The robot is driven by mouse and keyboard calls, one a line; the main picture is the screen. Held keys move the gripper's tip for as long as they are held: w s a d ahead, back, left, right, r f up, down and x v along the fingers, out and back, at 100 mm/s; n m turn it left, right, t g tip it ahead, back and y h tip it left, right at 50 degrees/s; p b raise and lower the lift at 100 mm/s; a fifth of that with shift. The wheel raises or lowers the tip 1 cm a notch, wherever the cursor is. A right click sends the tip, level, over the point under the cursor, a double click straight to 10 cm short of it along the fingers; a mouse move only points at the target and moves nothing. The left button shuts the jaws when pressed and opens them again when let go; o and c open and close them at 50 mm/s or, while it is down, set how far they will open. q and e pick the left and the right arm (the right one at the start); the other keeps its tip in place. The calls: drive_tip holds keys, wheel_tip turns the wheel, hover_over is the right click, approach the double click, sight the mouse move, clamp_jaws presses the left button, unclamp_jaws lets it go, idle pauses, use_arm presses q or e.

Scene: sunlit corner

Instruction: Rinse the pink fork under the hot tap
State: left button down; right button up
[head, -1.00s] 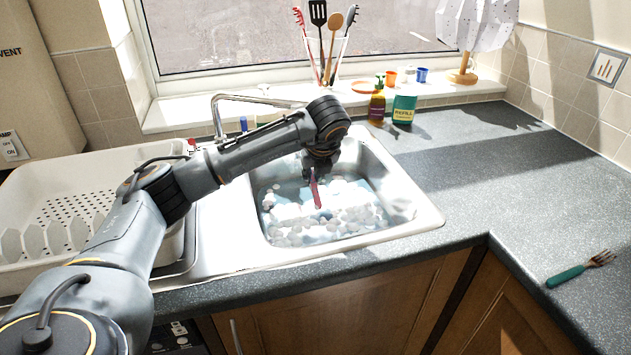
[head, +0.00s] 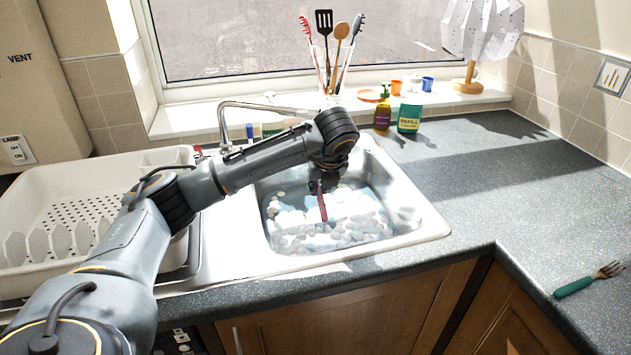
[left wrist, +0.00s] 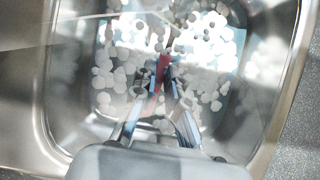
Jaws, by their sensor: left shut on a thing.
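My left gripper (head: 321,183) is shut on the pink fork (head: 323,207) and holds it pointing down over the sink basin (head: 405,205). In the left wrist view the fork (left wrist: 161,72) shows between the fingers (left wrist: 167,88), with the basin and white suds behind it. The fork's upper end is hidden by the gripper. The metal tap (head: 222,122) stands behind the basin, its spout reaching right, partly behind my arm. A small red mark (head: 197,151) and a blue one (head: 249,130) show near it. I cannot tell whether water runs. My right gripper is not in view.
A white dish rack (head: 60,205) stands left of the sink. A teal-handled fork (head: 573,287) lies on the right counter. A soap bottle (head: 382,113) and a green refill bottle (head: 409,118) stand behind the basin. The right counter (head: 490,190) is mostly clear.

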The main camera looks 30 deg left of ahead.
sight(323, 210)
use_arm(q)
drive_tip(key=shift+s+d, duration=2)
drive_tip(key=shift+d, duration=0.2)
drive_tip(key=shift+r, duration=0.1)
drive_tip(key=s+d+r+p, duration=0.2)
drive_tip(key=s+d+r, duration=0.1)
drive_tip(key=r, duration=0.1)
drive_tip(key=shift+s+d, duration=0.25)
drive_tip(key=shift+d, duration=0.1)
drive_tip(key=shift+f, duration=0.15)
